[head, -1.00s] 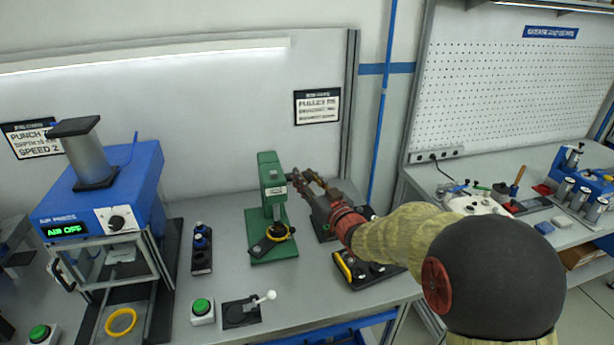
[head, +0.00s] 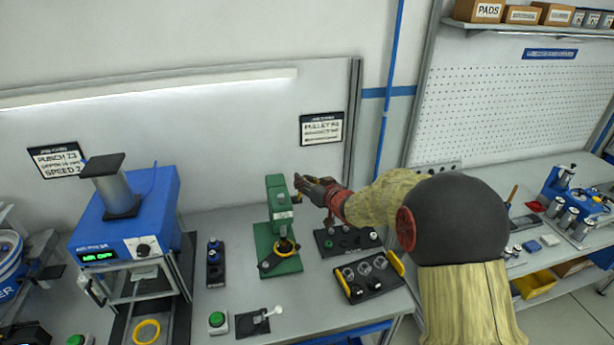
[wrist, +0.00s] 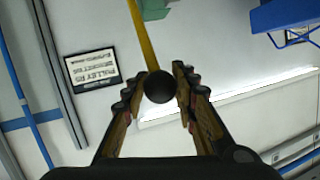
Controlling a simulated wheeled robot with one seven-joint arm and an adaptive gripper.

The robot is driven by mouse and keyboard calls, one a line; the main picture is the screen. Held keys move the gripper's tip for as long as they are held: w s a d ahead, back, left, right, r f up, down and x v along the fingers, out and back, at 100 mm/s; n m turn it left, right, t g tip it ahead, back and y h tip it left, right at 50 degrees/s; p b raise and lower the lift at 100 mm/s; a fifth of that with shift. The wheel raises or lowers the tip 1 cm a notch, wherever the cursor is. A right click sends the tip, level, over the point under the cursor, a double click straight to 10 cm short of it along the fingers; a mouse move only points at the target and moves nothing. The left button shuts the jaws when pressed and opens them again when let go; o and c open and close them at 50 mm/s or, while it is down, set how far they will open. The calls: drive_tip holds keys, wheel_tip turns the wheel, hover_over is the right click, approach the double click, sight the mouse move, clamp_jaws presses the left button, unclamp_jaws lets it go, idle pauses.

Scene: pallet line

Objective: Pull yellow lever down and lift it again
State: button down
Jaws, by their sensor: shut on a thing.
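The yellow lever (wrist: 145,38) shows in the wrist view as a thin yellow rod ending in a black ball knob (wrist: 160,87). My gripper (wrist: 160,85) is shut on the knob, with one finger on each side of it. In the head view my gripper (head: 303,186) is at the upper right side of the green press (head: 277,205), near the height of its top. The lever is too small or hidden by my fingers there. A black part and a yellow ring (head: 286,247) are at the press's base.
Right of the press lie a black tray of clear rings (head: 366,277) and a dark block with knobs (head: 340,240). The blue air press (head: 125,215) stands left.

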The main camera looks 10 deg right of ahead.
drive_tip(key=shift+w+r+g+p, duration=0.7)
drive_tip(key=shift+w+r+p, duration=0.45)
drive_tip(key=shift+p, duration=1.65)
drive_tip(key=shift+w, duration=0.15)
drive_tip(key=c, duration=1.8)
unclamp_jaws()
drive_tip(key=shift+c, duration=0.2)
drive_tip(key=o, duration=0.4)
drive_tip(key=shift+f, duration=0.25)
drive_tip(key=shift+o, duration=0.2)
drive_tip(key=shift+f, duration=0.1)
drive_tip(key=v, duration=1.2)
